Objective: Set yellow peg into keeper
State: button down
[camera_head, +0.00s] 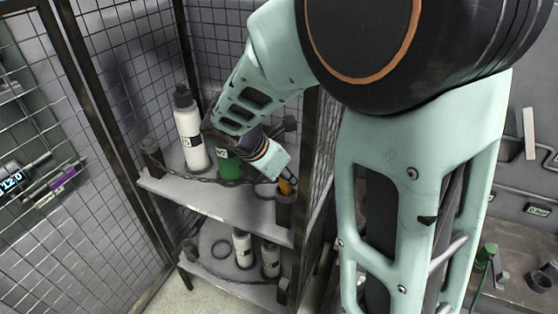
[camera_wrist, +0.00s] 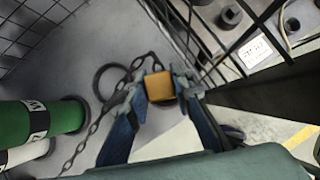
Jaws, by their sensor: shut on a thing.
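My gripper (camera_head: 284,182) is inside the wire cage at the right end of the upper shelf, pointing down. Its blue fingers (camera_wrist: 160,92) are shut on the yellow peg (camera_wrist: 159,86), one on each side. The peg also shows as a small orange-yellow piece in the head view (camera_head: 286,186). Just below it, a dark block (camera_head: 285,213) stands at the shelf's front right corner; this looks like the keeper. Whether the peg's lower end touches or enters it is hidden. A chain (camera_wrist: 94,130) runs along the shelf front and ends close to the peg.
A white bottle (camera_head: 190,138) and a green container (camera_head: 229,165) stand left of my gripper on the upper shelf (camera_head: 215,207). A dark ring (camera_wrist: 112,82) lies near the peg. The cage's wire side and post are close on the right. Small bottles (camera_head: 243,248) stand below.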

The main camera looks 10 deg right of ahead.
jog(key=shift+f, duration=0.25)
jog(key=c, duration=1.7)
grip_release()
jog(key=shift+r, duration=0.15)
jog(key=shift+r, duration=0.3)
jog(key=v, duration=1.2)
jog(key=shift+s+f+p, duration=0.1)
jog(key=shift+p, duration=0.3)
jog(key=shift+f, duration=0.1)
